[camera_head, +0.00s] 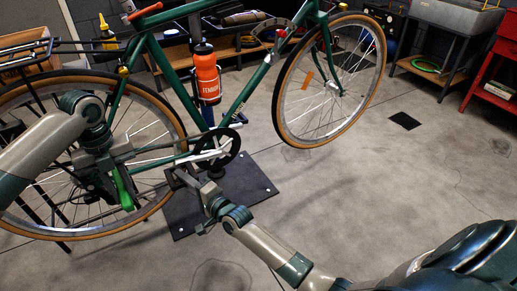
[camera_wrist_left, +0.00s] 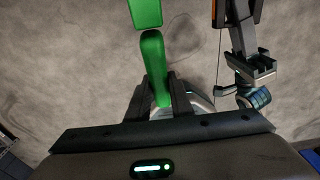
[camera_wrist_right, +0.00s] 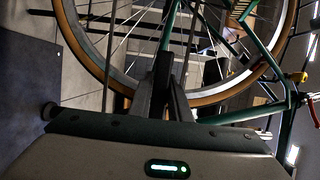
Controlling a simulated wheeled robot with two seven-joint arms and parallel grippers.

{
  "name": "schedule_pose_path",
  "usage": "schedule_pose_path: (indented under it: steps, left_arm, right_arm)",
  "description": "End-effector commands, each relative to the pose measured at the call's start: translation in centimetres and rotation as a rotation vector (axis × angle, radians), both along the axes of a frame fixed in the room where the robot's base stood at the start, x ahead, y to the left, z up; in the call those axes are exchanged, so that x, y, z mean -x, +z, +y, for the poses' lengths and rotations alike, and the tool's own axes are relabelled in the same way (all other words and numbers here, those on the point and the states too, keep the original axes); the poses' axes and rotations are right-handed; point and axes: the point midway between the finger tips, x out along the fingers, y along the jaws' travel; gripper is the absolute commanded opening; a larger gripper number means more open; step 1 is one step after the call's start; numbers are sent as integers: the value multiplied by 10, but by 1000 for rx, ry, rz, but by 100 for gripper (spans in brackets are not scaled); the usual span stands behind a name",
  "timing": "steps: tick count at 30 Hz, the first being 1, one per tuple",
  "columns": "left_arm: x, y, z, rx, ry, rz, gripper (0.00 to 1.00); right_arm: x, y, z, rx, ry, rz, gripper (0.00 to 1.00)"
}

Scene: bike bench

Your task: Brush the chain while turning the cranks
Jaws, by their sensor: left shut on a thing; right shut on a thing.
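The green bike (camera_head: 165,62) is held up over a dark base plate. Its chainring (camera_head: 231,148) and crank are at the middle of the head view; the chain (camera_head: 160,160) runs left to the rear wheel. My left gripper (camera_head: 116,178) is shut on a green-handled brush (camera_head: 124,192), beside the lower rear wheel. The brush also shows in the left wrist view (camera_wrist_left: 153,60); its bristles and any contact with the chain are hidden. My right gripper (camera_head: 188,180) is shut at the near crank's pedal end, and its jaws largely hide the pedal.
The dark base plate (camera_head: 258,182) lies on the grey floor below the cranks. An orange bottle (camera_head: 206,75) sits on the frame. A bench with a yellow bottle (camera_head: 106,33) stands behind. A red cart (camera_head: 494,78) is at right.

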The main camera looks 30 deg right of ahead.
Motion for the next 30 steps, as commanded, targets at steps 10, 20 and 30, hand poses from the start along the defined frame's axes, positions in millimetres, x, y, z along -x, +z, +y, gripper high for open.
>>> schedule_pose_path:
  steps: [10, 20, 30]
  left_arm:
    - [38, 11, 0, 0, -2, 1, 0]
    - [43, 13, 0, 0, -1, 1, 0]
    - [42, 13, 0, 0, -1, 0, 0]
  right_arm:
    - [-2, 2, -2, 1, -3, -4, 0]
    - [-2, 2, -2, 1, -4, -4, 0]
    - [-1, 1, -1, 0, -2, -2, 47]
